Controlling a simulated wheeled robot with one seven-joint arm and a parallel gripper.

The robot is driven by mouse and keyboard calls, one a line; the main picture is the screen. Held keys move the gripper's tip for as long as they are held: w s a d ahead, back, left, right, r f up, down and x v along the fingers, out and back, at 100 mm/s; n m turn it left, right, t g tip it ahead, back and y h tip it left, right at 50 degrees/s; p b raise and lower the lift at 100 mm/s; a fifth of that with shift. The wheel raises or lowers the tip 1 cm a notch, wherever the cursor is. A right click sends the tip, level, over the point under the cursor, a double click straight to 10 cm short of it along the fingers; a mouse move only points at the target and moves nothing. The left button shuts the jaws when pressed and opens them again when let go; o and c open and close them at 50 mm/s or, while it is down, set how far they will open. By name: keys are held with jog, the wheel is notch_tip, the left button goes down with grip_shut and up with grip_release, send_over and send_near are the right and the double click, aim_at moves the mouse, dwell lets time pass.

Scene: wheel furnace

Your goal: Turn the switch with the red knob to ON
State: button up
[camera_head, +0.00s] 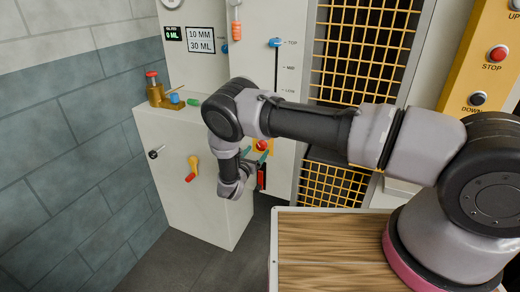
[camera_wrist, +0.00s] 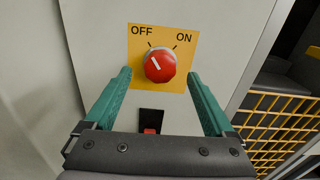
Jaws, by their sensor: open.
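The red knob (camera_wrist: 160,66) sits on a yellow plate (camera_wrist: 180,83) marked OFF at the left and ON at the right. Its white pointer line leans to the upper left, toward OFF. In the wrist view my gripper (camera_wrist: 158,76) is open, with one green finger on each side of the knob; I see no contact. In the head view the red knob (camera_head: 262,145) shows on the pale panel, and my gripper (camera_head: 254,152) is close in front of it, partly covered by my arm.
A black switch with a red part (camera_wrist: 150,125) is below the plate. A yellow mesh (camera_wrist: 275,130) is to the right. In the head view, a pale cabinet (camera_head: 170,200) with a yellow-red lever (camera_head: 192,168) stands left, and a wooden-topped surface (camera_head: 320,250) is below my arm.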

aim_at(260, 147)
jog(key=shift+x, duration=1.75)
jog(key=c, duration=1.4)
jog(key=shift+o, duration=0.2)
